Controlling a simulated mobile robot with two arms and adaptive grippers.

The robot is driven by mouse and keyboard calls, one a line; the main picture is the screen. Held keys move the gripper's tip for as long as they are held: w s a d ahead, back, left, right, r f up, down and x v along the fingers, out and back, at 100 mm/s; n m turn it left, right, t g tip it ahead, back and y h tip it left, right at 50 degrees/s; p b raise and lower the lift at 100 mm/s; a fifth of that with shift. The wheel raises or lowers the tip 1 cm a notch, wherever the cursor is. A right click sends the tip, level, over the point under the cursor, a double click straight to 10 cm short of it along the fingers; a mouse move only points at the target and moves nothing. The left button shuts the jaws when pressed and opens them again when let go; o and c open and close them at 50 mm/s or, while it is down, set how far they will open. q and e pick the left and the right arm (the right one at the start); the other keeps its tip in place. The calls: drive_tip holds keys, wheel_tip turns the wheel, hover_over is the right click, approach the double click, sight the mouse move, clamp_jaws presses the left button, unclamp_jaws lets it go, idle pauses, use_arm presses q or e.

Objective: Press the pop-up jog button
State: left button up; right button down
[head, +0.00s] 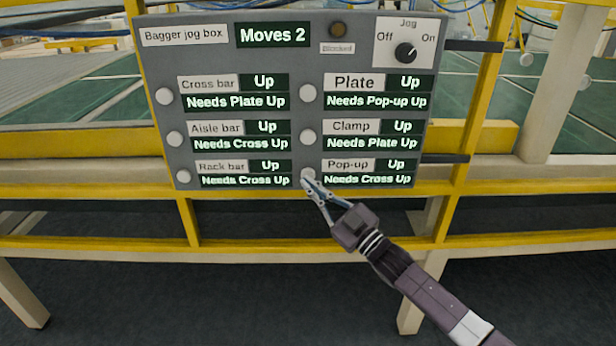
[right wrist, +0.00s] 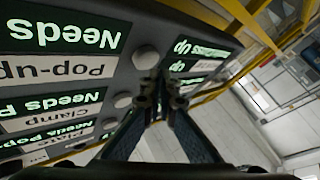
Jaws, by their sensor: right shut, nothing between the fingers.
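The grey Bagger jog box (head: 236,60) faces me on the yellow frame. The pop-up jog button (head: 307,174) is a round pale button left of the Pop-up label, which reads "Up" and "Needs Cross Up". My right gripper (head: 311,185) is shut and empty, its tips at the lower edge of this button. In the right wrist view the pop-up button (right wrist: 146,58) shows just beyond the fingertips (right wrist: 160,84). I cannot tell whether they touch or whether the button is pressed in. My left gripper is not in view.
Close by are the Clamp button (head: 308,136) above and the Rack bar button (head: 184,176) to the left. The jog knob (head: 405,53) appears turned toward On. The display (head: 272,35) reads "Moves 2"; the Blocked lamp (head: 338,29) looks dark amber. Yellow rails (head: 120,245) run below.

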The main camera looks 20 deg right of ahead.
drive_tip(key=shift+w, duration=0.15)
drive_tip(key=shift+w+d, duration=0.1)
drive_tip(key=shift+w, duration=0.2)
drive_tip(key=shift+w+b, duration=0.2)
drive_tip(key=shift+b, duration=0.15)
drive_tip(key=shift+w+d, duration=0.2)
drive_tip(key=shift+w, duration=0.1)
idle(0.6)
drive_tip(key=shift+s, duration=0.1)
drive_tip(key=shift+s+a+p, duration=0.35)
drive_tip(key=shift+s+p, duration=0.15)
drive_tip(key=shift+s, duration=0.3)
